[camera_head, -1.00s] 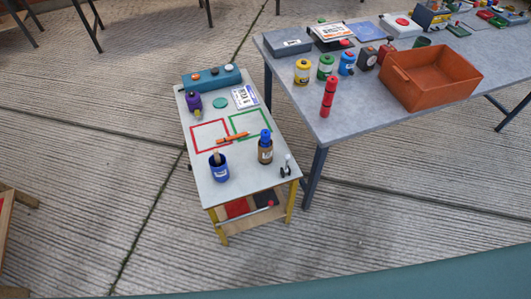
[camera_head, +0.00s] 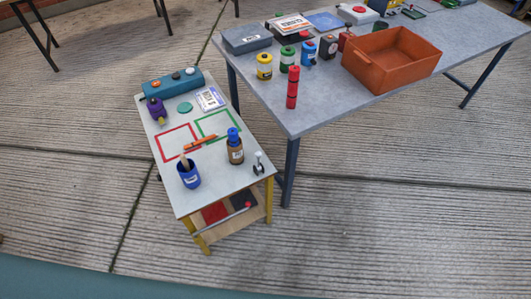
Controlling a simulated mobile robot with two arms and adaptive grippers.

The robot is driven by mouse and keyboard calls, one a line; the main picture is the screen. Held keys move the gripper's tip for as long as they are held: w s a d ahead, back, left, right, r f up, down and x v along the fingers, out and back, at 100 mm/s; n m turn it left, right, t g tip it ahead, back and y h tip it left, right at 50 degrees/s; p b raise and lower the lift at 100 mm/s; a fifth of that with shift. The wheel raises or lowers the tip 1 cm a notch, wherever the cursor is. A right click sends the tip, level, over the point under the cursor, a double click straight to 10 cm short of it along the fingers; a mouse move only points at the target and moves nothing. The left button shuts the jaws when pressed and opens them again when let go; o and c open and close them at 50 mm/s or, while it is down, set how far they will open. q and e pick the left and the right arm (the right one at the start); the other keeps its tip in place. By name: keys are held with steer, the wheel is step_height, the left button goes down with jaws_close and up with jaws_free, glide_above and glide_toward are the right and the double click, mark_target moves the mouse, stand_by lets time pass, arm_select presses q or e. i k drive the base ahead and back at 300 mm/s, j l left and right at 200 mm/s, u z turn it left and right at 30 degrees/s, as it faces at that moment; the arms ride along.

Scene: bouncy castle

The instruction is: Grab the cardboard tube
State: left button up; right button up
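I cannot pick out a cardboard tube for certain. A tan stick-like piece (camera_head: 184,160) stands up out of a blue cup (camera_head: 189,178) on the small table (camera_head: 215,178); it is too small to tell whether it is a tube. A red upright cylinder (camera_head: 292,88) stands near the front corner of the big table. Neither of my grippers is in view.
A brown bottle with a blue top (camera_head: 235,150) stands near the blue cup. The big grey table (camera_head: 330,107) holds an orange bin (camera_head: 380,75) and several small canisters, including a yellow one (camera_head: 264,67). Concrete floor (camera_head: 400,220) is clear in front of the tables.

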mark_target(236, 154)
steer(key=i+j+z, duration=0.1)
steer(key=j+z, duration=0.6)
steer(key=j, duration=0.15)
steer(key=j+z, duration=0.35)
steer(key=j, duration=0.15)
